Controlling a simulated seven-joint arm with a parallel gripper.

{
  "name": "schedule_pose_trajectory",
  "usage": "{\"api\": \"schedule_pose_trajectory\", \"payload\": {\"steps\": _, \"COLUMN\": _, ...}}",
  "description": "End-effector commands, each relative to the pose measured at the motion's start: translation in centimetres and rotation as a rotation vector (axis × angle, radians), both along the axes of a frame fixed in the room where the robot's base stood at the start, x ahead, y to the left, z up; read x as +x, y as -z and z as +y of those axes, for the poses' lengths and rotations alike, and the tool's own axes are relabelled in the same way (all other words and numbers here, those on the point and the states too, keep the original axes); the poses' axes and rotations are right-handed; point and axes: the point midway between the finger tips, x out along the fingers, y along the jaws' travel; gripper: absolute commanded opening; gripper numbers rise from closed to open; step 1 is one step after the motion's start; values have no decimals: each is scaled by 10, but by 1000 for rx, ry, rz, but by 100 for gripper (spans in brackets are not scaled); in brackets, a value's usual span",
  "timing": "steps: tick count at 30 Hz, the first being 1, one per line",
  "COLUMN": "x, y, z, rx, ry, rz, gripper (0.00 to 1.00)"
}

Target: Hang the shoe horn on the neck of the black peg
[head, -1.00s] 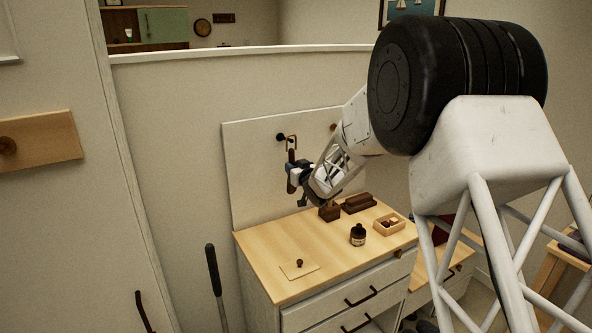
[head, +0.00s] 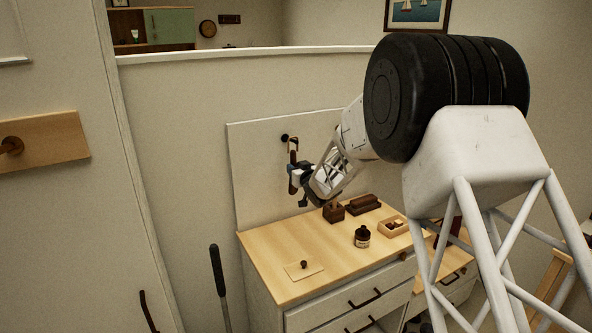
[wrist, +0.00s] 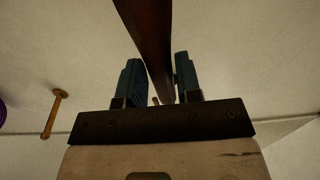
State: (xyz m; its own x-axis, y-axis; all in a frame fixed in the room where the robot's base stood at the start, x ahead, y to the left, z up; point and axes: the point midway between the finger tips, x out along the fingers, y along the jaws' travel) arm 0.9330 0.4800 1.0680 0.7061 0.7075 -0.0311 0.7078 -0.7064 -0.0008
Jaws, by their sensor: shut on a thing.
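My gripper (head: 297,174) is shut on the brown shoe horn (head: 292,158) and holds it upright in front of the white board. In the wrist view the shoe horn (wrist: 152,35) runs between the two blue fingers (wrist: 155,85). A tan loop (head: 294,143) at its top end is close to the black peg (head: 285,138), just right of it in the head view. I cannot tell whether the loop is around the peg's neck. The black peg is not clear in the wrist view.
The white board (head: 255,170) stands behind a wooden-topped cabinet (head: 280,247). On it are a dark bottle (head: 362,236), dark brown blocks (head: 362,204), a small tray (head: 395,227) and a knobbed plate (head: 304,268). A wooden peg (wrist: 55,112) shows left in the wrist view.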

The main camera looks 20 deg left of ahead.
Motion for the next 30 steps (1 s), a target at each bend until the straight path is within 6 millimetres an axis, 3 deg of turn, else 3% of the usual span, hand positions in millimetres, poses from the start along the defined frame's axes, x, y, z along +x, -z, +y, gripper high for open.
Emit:
{"api": "schedule_pose_trajectory", "payload": {"steps": 13, "x": 0, "y": 0, "z": 0, "rx": 0, "ry": 0, "rz": 0, "gripper": 9}}
{"api": "schedule_pose_trajectory", "payload": {"steps": 14, "x": 0, "y": 0, "z": 0, "rx": 0, "ry": 0, "rz": 0, "gripper": 34}}
{"api": "schedule_pose_trajectory", "payload": {"steps": 19, "x": 0, "y": 0, "z": 0, "rx": 0, "ry": 0, "rz": 0, "gripper": 60}}
{"api": "schedule_pose_trajectory", "payload": {"steps": 30, "x": -1, "y": 0, "z": -1, "rx": 0, "ry": 0, "rz": 0, "gripper": 62}}
